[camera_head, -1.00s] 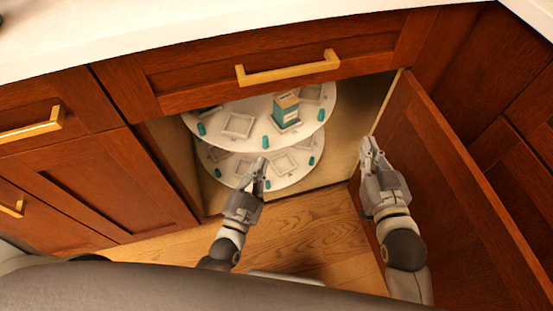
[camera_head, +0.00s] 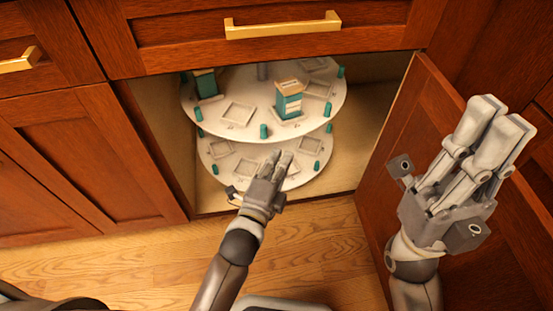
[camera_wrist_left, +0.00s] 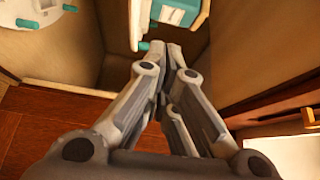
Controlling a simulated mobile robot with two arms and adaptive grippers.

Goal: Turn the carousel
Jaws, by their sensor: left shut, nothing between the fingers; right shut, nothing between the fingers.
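The carousel has a round white upper tier (camera_head: 240,88) and a lower tier (camera_head: 232,157) inside the open cabinet. Both carry square frames and teal pegs along the rim. A teal and white box (camera_head: 290,100) stands on the upper tier's right side; a second teal box (camera_head: 205,84) stands at its left back. My left gripper (camera_head: 280,156) is shut and empty in front of the lower tier; I cannot tell whether it touches. In the left wrist view its fingers (camera_wrist_left: 166,48) are together below a teal part (camera_wrist_left: 177,10). My right gripper (camera_head: 507,113) is shut and empty, raised at the right.
The open cabinet door (camera_head: 440,130) stands at the right, behind my right gripper. A drawer with a brass handle (camera_head: 283,25) lies above the opening. Cabinet side walls (camera_head: 160,120) bound the carousel.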

